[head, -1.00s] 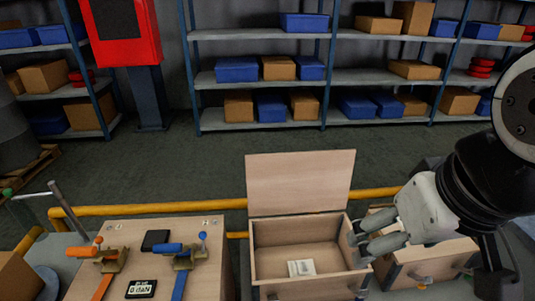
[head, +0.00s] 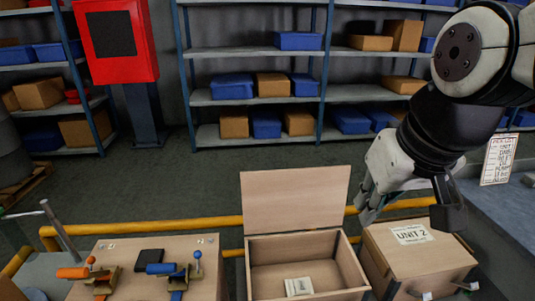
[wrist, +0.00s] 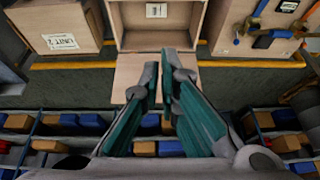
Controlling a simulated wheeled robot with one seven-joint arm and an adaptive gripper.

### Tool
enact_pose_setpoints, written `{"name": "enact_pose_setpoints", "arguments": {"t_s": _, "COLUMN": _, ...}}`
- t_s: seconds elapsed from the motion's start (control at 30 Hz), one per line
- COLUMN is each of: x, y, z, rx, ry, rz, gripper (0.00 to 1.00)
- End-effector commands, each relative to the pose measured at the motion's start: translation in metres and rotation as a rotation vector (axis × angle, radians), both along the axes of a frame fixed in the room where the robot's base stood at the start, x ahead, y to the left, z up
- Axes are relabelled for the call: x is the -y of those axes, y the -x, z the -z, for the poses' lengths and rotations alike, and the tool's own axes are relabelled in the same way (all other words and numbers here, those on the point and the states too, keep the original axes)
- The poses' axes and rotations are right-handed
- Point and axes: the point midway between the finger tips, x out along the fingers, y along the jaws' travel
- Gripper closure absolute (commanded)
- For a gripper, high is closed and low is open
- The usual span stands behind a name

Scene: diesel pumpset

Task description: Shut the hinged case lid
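The wooden case (head: 300,290) stands open, with its hinged lid (head: 295,198) standing up along the back edge. A small pale label or card (head: 299,286) lies inside. In the wrist view the case (wrist: 205,25) is at the top and the lid (wrist: 128,76) extends below it, partly hidden by my fingers. My gripper (head: 364,203) is in the air to the right of the lid, apart from it in the head view. In the wrist view its fingertips (wrist: 161,70) are nearly together with only a narrow gap, and nothing shows between them.
A wooden box labelled UNIT 2 (head: 411,234) stands right of the case. A workboard with orange and blue clamps (head: 150,275) is on the left. A yellow rail (head: 190,224) runs behind. Shelves and a red cabinet (head: 115,40) are farther back.

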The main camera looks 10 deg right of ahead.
Motion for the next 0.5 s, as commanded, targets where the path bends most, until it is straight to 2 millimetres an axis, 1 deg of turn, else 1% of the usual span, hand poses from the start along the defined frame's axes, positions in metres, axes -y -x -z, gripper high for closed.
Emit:
{"name": "enact_pose_setpoints", "arguments": {"t_s": 0.03, "x": 0.0, "y": -0.024, "z": -0.005, "rx": 0.002, "ry": -0.007, "rz": -0.001, "gripper": 1.0}}
{"name": "enact_pose_setpoints", "arguments": {"t_s": 0.13, "x": 0.001, "y": -0.07, "z": -0.013, "rx": 0.02, "ry": -0.02, "rz": -0.002, "gripper": 1.0}}
{"name": "enact_pose_setpoints", "arguments": {"t_s": 0.23, "x": 0.004, "y": -0.116, "z": -0.015, "rx": 0.039, "ry": -0.029, "rz": 0.0, "gripper": 1.0}}
{"name": "enact_pose_setpoints", "arguments": {"t_s": 0.27, "x": 0.005, "y": -0.13, "z": -0.015, "rx": 0.044, "ry": -0.03, "rz": 0.0, "gripper": 1.0}}
{"name": "enact_pose_setpoints", "arguments": {"t_s": 0.3, "x": 0.006, "y": -0.149, "z": -0.015, "rx": 0.053, "ry": -0.032, "rz": 0.0, "gripper": 1.0}}
{"name": "enact_pose_setpoints", "arguments": {"t_s": 0.37, "x": 0.008, "y": -0.176, "z": -0.012, "rx": 0.063, "ry": -0.034, "rz": 0.003, "gripper": 1.0}}
{"name": "enact_pose_setpoints", "arguments": {"t_s": 0.4, "x": 0.01, "y": -0.195, "z": -0.009, "rx": 0.071, "ry": -0.033, "rz": 0.004, "gripper": 1.0}}
{"name": "enact_pose_setpoints", "arguments": {"t_s": 0.47, "x": 0.013, "y": -0.223, "z": -0.003, "rx": 0.083, "ry": -0.032, "rz": 0.006, "gripper": 1.0}}
{"name": "enact_pose_setpoints", "arguments": {"t_s": 0.5, "x": 0.015, "y": -0.241, "z": 0.002, "rx": 0.089, "ry": -0.031, "rz": 0.008, "gripper": 1.0}}
